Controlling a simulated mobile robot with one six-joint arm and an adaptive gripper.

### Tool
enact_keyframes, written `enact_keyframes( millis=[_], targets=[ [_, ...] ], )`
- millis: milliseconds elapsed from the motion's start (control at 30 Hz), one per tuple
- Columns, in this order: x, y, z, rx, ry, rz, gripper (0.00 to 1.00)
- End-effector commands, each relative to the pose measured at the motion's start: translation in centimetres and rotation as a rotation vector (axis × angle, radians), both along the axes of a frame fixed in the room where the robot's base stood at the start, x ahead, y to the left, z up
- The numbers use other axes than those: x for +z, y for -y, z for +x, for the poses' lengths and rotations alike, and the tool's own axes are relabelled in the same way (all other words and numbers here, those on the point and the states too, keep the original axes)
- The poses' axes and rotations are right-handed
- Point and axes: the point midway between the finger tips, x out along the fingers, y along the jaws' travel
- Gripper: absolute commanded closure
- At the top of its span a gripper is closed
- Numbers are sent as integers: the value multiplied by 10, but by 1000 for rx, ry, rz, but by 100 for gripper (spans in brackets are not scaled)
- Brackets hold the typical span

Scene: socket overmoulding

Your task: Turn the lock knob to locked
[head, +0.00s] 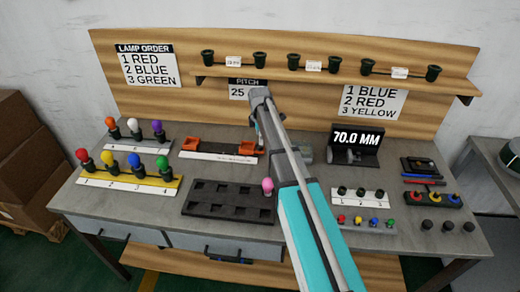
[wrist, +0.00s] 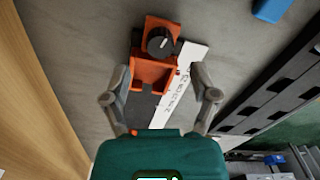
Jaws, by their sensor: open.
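The lock knob (wrist: 160,42) is a round black knob with a pale pointer line, on an orange block (wrist: 154,72) in the wrist view. The line's exact setting is too small to read. My gripper (wrist: 161,100) is open, its two fingers apart on either side of the dark rail below the block. The knob lies ahead of the fingertips, and nothing is between the fingers that they touch. In the head view, the right orange block (head: 247,148) shows beside my arm; the knob cannot be made out there.
A white printed strip (wrist: 185,85) lies along the rail. The left orange block (head: 190,144) is at the rail's other end. A black slotted tray (head: 228,212) lies in front, with a pink lamp (head: 267,185) at its corner. A 70.0 MM display (head: 357,138) stands to the right.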

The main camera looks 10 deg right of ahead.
Motion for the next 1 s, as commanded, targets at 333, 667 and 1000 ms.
enact_keyframes(
  millis=[333, 667, 1000],
  targets=[
    [-30, 1, 0, -1, 0, 0, 24],
    [-45, 2, 0, -2, 0, 0, 24],
    [-46, 2, 0, -2, 0, 0, 24]
  ],
)
